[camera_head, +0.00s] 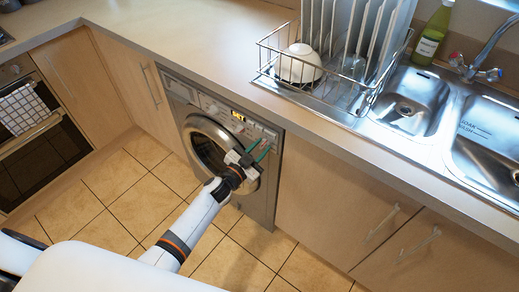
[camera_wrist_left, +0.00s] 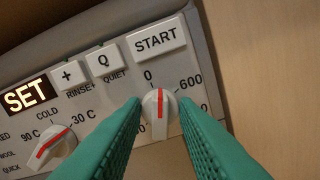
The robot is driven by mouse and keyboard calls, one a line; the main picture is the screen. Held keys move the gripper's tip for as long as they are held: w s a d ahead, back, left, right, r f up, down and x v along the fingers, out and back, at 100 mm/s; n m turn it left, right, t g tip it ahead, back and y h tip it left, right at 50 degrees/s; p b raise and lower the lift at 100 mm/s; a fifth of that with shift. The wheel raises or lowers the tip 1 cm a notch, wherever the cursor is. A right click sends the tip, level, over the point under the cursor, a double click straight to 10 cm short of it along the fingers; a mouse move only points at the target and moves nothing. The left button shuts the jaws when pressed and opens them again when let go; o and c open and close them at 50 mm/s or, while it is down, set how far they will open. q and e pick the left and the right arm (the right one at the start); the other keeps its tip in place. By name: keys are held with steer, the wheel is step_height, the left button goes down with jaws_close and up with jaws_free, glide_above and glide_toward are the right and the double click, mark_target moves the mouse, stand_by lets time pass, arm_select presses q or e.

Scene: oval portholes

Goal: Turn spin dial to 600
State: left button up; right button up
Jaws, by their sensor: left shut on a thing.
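The spin dial (camera_wrist_left: 159,105) is a white knob with a red line, on the washing machine's panel under the START button. Its red line points straight up in the left wrist view, between the 0 mark and the 600 mark, nearer 0. My left gripper (camera_wrist_left: 160,108) is shut on the dial, with one green finger on each side. The fingers hide the lower marks around the dial. In the head view, the left gripper (camera_head: 258,153) is at the upper right front of the washing machine (camera_head: 256,201). My right gripper is not in view.
A temperature dial (camera_wrist_left: 52,148), the SET display (camera_wrist_left: 25,97) and buttons sit left of the spin dial. The worktop (camera_head: 205,45) overhangs the machine, with a dish rack (camera_head: 330,75) and sinks (camera_head: 410,105) on the right. The tiled floor (camera_head: 115,185) in front is clear.

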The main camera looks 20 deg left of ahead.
arm_select(q)
steer(key=m+b, duration=0.1)
steer(key=m, duration=0.3)
steer(key=shift+f+m, duration=0.15)
steer(key=shift+m, duration=0.15)
steer(key=shift+m+b, duration=0.8)
steer(key=shift+m, duration=1.2)
steer(key=o, duration=1)
steer(key=v, duration=1.2)
